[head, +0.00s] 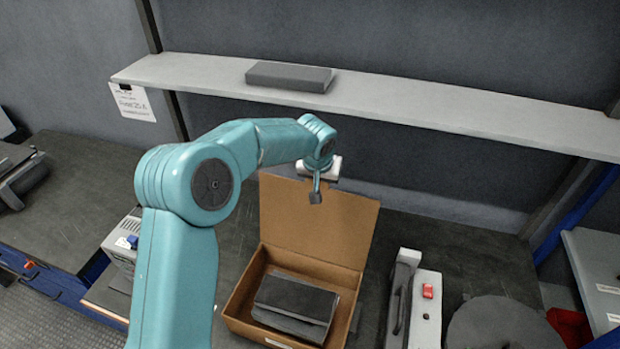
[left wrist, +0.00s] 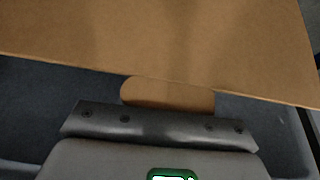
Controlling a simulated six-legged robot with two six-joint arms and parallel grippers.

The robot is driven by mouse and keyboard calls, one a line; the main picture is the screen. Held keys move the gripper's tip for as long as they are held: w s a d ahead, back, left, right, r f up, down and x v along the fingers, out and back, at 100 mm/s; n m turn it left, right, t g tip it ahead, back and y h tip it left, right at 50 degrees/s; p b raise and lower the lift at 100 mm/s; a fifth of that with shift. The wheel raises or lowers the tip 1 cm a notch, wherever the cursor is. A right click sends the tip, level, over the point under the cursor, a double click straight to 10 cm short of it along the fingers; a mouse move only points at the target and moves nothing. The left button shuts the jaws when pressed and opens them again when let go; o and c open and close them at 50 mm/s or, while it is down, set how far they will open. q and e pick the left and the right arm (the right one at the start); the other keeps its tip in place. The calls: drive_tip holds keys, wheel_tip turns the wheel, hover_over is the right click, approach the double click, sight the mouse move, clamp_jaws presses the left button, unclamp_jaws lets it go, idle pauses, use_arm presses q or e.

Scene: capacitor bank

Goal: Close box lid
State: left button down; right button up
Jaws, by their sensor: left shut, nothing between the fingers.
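An open brown cardboard box (head: 350,281) stands on the dark bench, with its lid (head: 318,228) raised upright at the back. A dark grey block-like item (head: 296,299) lies inside the box. My left gripper (head: 316,197) is shut and empty, at the upper edge of the lid in the head view. In the left wrist view the lid (left wrist: 165,40) fills the top, and its rounded tab (left wrist: 168,95) shows just beyond the gripper (left wrist: 162,122). I cannot tell whether the gripper touches the lid. My right gripper is not in view.
A pale device with a red switch (head: 427,291) and a dark handle stands right of the box. A round dark disc (head: 492,324) lies further right. A shelf (head: 430,107) with a grey block (head: 290,76) runs above the bench behind the lid.

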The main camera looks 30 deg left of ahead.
sight(315, 212)
use_arm(q)
drive_tip(key=shift+f, duration=0.1)
drive_tip(key=shift+s+d+f+b, duration=0.1)
drive_tip(key=shift+s+d+b, duration=0.1)
drive_tip(key=shift+s+b, duration=0.6)
drive_tip(key=shift+s+d+r+b, duration=0.1)
drive_tip(key=shift+s+d+b, duration=0.05)
drive_tip(key=shift+s+b, duration=0.65)
drive_tip(key=shift+s+d+f+b, duration=0.1)
drive_tip(key=shift+s+d+b, duration=0.1)
drive_tip(key=shift+s+b, duration=0.55)
drive_tip(key=shift+s+d+f+b, duration=0.1)
drive_tip(key=shift+s+f+b, duration=0.05)
drive_tip(key=shift+s+b, duration=0.45)
drive_tip(key=s+d+b, duration=0.2)
drive_tip(key=s+b, duration=0.5)
drive_tip(key=s, duration=0.5)
drive_tip(key=shift+s+r, duration=0.3)
drive_tip(key=shift+s, duration=0.05)
